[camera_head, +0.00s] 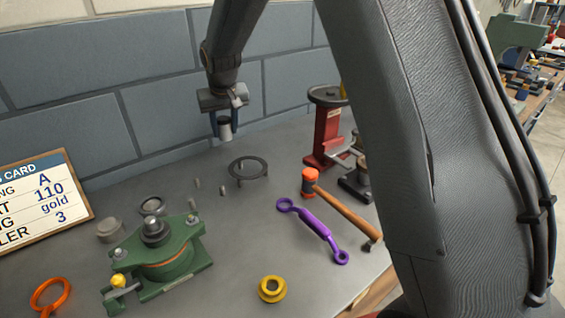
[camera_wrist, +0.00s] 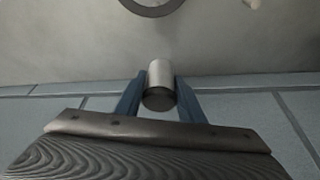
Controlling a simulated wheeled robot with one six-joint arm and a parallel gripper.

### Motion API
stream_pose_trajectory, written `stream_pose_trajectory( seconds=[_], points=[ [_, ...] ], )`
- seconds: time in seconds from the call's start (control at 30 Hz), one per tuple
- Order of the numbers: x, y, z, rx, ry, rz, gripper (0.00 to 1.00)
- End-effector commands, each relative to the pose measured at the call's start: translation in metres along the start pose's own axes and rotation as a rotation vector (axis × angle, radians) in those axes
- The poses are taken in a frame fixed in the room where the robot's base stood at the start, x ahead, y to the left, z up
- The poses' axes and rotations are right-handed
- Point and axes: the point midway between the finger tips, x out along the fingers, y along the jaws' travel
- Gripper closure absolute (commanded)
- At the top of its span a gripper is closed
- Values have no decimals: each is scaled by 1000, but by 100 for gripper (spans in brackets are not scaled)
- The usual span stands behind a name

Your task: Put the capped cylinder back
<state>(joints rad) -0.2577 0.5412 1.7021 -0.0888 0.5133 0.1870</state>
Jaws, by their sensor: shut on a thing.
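My gripper (camera_head: 224,128) is shut on a small grey metal cylinder (camera_head: 224,130) with a darker end, held in the air above the back of the table near the wall. In the wrist view the cylinder (camera_wrist: 160,82) sits between the two blue fingers, its dark end toward the camera. The green casing (camera_head: 170,262) stands at the front left of the table, with a dark round part and a stud on top. A dark ring on short legs (camera_head: 232,168) stands on the table below and right of the gripper; part of a ring also shows in the wrist view (camera_wrist: 152,10).
Small pins (camera_head: 222,190), grey round parts (camera_head: 110,231), an orange ring (camera_head: 38,298) and a yellow flanged ring (camera_head: 272,290) lie about. A purple wrench (camera_head: 318,233), a hammer (camera_head: 345,210) and a red press (camera_head: 326,135) are right. A card (camera_head: 45,200) stands left.

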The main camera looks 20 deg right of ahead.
Motion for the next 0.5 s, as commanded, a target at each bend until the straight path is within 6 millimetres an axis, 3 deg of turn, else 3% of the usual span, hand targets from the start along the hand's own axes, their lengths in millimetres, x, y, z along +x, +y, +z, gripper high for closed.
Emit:
stream_pose_trajectory(
  seconds=[0.17,0.5],
  points=[
    [-6,11,6,11,3,7,91],
    [-27,76,53,14,2,7,91]
  ],
)
